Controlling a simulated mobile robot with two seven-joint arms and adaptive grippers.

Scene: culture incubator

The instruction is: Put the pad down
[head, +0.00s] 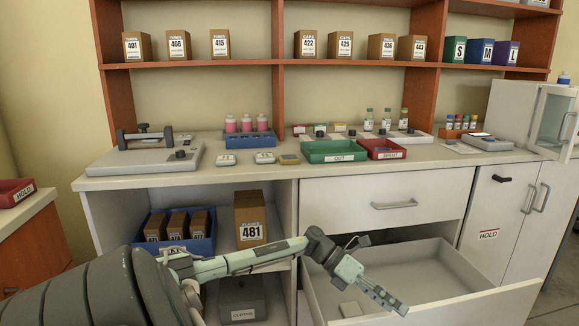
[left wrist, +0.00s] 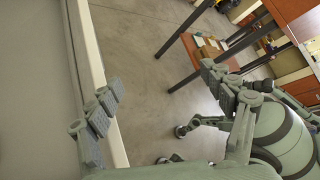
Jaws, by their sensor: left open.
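My right gripper is not in view.
The bench top (head: 235,176) holds a green tray (head: 333,158), a red tray (head: 382,155) and several small devices. Left of the drawer, an open shelf holds a blue bin (head: 200,245) and a brown box (head: 249,225). The drawer's middle looks clear.

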